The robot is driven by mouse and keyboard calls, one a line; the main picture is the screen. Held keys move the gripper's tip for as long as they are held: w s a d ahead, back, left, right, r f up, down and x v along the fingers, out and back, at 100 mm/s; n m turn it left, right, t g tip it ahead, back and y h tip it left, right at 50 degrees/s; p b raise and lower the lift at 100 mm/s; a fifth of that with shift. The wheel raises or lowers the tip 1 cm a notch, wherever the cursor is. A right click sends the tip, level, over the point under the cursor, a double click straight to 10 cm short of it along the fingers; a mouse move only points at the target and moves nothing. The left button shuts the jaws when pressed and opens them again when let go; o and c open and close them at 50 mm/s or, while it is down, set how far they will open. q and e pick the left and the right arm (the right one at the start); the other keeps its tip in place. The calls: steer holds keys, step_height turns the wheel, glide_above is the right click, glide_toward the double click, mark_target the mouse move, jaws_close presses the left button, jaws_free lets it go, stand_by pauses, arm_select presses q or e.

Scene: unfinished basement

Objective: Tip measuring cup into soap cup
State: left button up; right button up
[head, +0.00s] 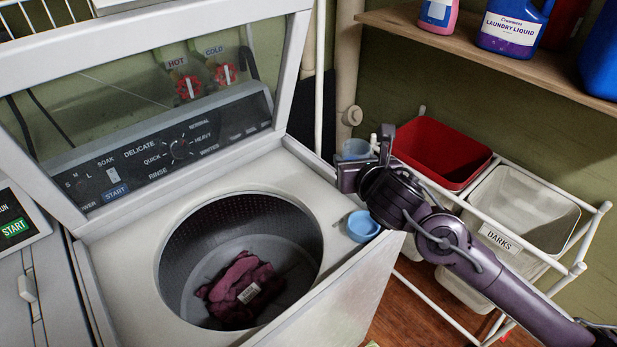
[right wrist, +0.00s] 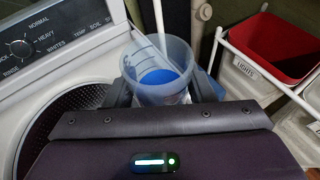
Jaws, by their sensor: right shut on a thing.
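My right gripper (head: 364,165) is shut on a translucent pale-blue measuring cup (head: 356,147), held above the washer's right edge. In the right wrist view the measuring cup (right wrist: 158,52) sits between the two fingers, and a bright blue oval shows inside or through it; I cannot tell whether that is liquid. The small blue soap cup (head: 362,224) is on the right front part of the washer top, below my gripper in the picture and apart from it. My left gripper is not in view.
The washer (head: 130,263) has its lid up and a dark red cloth (head: 240,287) in its drum. A red bin (head: 440,150) and a white bin (head: 525,207) stand in a rack at right. A wooden shelf (head: 480,45) with bottles is above.

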arm_select(q)
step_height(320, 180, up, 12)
steer(key=p, duration=1)
arm_select(e)
steer(key=w+a+f+m+h, duration=0.1)
steer(key=w+a+f+m, duration=0.15)
steer(key=a+f, duration=0.75)
steer(key=s+d+m+t+y+b, duration=0.2)
steer(key=d+m+t+b, duration=0.3)
steer(key=d+m+b, duration=0.5)
steer(key=m+y+b, duration=0.1)
steer(key=m+b, duration=0.2)
steer(key=b, duration=0.3)
steer(key=shift+r+t+y, duration=0.3)
steer(key=m, duration=0.1)
steer(key=m+t+b, duration=0.1)
steer(key=r+m+b, duration=0.1)
steer(key=m, duration=0.1)
steer(key=shift+d+h, duration=0.4)
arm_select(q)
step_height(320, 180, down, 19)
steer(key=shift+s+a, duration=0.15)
arm_select(e)
steer(key=shift+s+d+r+m+t, duration=0.1)
steer(key=shift+d+r+m+t, duration=0.05)
steer(key=shift+m+t, duration=0.45)
